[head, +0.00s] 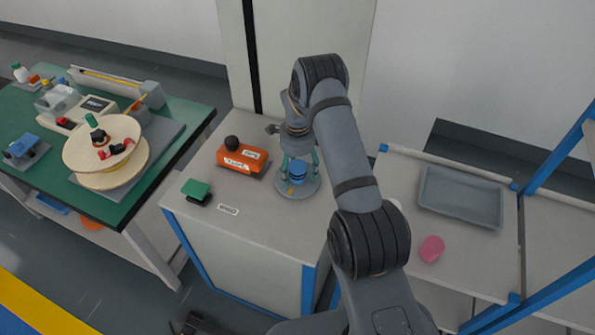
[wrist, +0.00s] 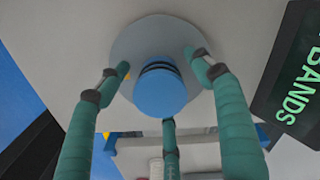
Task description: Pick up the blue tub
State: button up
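The blue tub (head: 297,171) stands on a round grey base (head: 311,185) on the cabinet top. In the wrist view the tub (wrist: 160,94) is near the centre, with dark bands near its far end, over the grey base (wrist: 160,28). My gripper (head: 299,164) is directly above and around the tub. In the wrist view its teal fingers (wrist: 162,85) are spread on the left, right and lower sides. Gaps show between the left and right fingertips and the tub. The lower finger's contact with the tub cannot be told.
An orange box (head: 242,158) with a black knob and a dark green-topped block (head: 196,190) share the cabinet top (head: 240,195). A black piece lettered "BANDS" (wrist: 292,80) is at the wrist view's right. A grey tray (head: 460,197) and pink object (head: 432,248) lie right.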

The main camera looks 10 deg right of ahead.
jog(key=shift+c, duration=1.2)
jog(key=c, duration=1)
jog(key=shift+r, duration=0.15)
